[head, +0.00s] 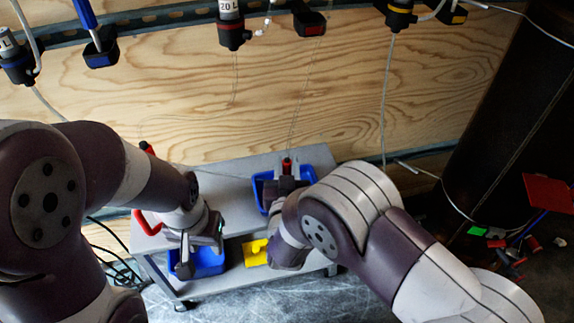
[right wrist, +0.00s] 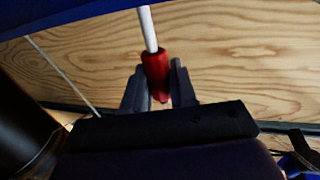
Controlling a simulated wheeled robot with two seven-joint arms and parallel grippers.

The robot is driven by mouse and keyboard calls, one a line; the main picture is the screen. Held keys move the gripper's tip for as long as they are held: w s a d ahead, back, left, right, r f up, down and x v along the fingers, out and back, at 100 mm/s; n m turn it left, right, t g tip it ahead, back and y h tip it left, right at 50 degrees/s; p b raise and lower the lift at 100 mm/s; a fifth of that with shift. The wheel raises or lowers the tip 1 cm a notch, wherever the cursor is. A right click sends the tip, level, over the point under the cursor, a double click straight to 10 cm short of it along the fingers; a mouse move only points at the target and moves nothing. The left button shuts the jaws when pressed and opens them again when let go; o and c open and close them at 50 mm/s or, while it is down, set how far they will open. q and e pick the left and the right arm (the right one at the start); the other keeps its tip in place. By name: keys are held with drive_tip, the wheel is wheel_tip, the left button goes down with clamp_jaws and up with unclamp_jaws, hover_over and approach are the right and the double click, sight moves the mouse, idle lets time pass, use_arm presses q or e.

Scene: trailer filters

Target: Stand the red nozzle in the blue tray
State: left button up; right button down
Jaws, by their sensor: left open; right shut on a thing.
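The red nozzle (right wrist: 156,70) is between the fingers of my right gripper (right wrist: 158,86), with a white stem at its top end in the right wrist view. In the head view the red nozzle (head: 287,165) shows as a small red tip beyond my right gripper (head: 286,182). A blue tray (head: 259,188) lies around and behind that gripper on the grey cart; whether the nozzle touches it I cannot tell. My left gripper (head: 199,250) is open, pointing down over a second blue container (head: 211,262) at the cart's front. Its fingers partly hide that container.
The grey cart (head: 229,196) stands against a plywood wall (head: 160,100). A yellow object (head: 255,253) lies beside my right wrist. A red handle (head: 146,223) is at the cart's left. Filters with tubes (head: 233,28) hang above. A dark cylinder (head: 500,120) stands right.

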use_arm(q)
drive_tip(key=shift+f, duration=0.25)
use_arm(e)
drive_tip(key=shift+f, duration=0.35)
drive_tip(key=c, duration=0.8)
unclamp_jaws()
